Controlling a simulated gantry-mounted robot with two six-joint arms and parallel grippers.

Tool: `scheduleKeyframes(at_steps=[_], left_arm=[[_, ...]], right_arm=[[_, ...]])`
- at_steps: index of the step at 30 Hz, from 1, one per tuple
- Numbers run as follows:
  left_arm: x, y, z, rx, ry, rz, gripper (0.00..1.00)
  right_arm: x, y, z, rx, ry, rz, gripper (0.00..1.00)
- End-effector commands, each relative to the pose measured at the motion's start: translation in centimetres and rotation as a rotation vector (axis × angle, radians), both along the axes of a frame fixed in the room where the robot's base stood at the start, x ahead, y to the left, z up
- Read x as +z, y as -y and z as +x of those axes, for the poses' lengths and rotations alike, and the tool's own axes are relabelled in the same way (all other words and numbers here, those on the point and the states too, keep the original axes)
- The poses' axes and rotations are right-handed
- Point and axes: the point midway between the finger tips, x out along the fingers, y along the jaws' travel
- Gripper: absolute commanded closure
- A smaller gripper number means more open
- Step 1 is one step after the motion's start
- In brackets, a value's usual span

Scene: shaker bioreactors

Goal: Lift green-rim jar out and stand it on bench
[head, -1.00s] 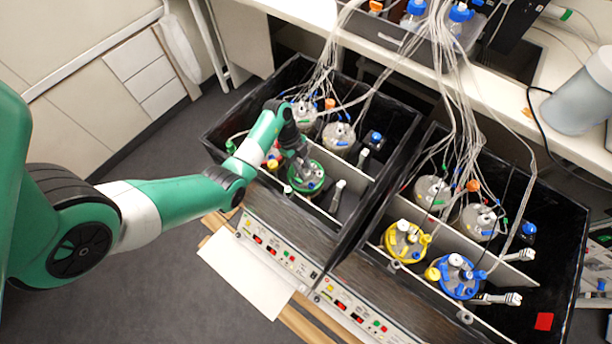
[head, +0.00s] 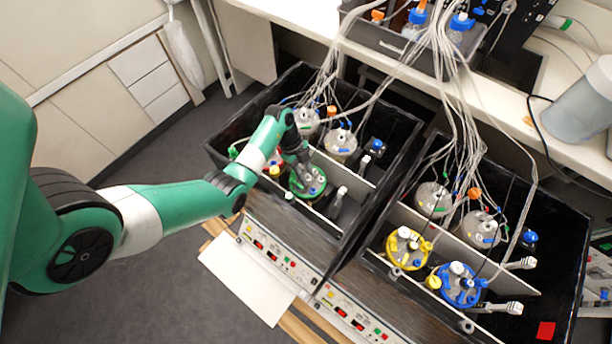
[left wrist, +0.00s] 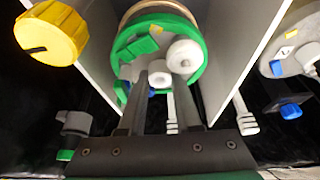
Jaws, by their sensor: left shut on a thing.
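The green-rim jar (head: 318,188) sits in the front part of the left black shaker box, with a thin pale partition beside it. In the left wrist view its green rim (left wrist: 196,72) surrounds a grey lid with white and green ports. My left gripper (head: 300,172) reaches down onto the lid from above. In the left wrist view its dark fingers (left wrist: 160,82) are shut on a small white port in the lid's middle. The jar's body is mostly hidden below the rim. My right gripper is in neither view.
Tubed jars (head: 340,140) stand behind in the same box. The right box holds yellow-rim (head: 407,262) and blue-rim (head: 462,298) jars. The white bench (head: 500,95) behind has a clear strip; tubes hang over it.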

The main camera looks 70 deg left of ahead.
Motion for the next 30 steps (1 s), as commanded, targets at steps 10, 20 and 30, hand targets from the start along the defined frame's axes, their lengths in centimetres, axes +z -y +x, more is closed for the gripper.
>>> scheduleKeyframes(at_steps=[10, 20, 30], left_arm=[[6.4, -0.1, 0.2, 0.0, 0.007, 0.004, 1.0], [16.2, -0.1, 0.1, 0.0, 0.006, 0.003, 1.0], [24.2, -0.1, 0.1, 0.0, 0.004, 0.001, 1.0]], right_arm=[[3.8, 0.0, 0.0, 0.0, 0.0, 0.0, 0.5], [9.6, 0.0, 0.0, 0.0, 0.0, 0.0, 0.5], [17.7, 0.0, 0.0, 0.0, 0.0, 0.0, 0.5]])
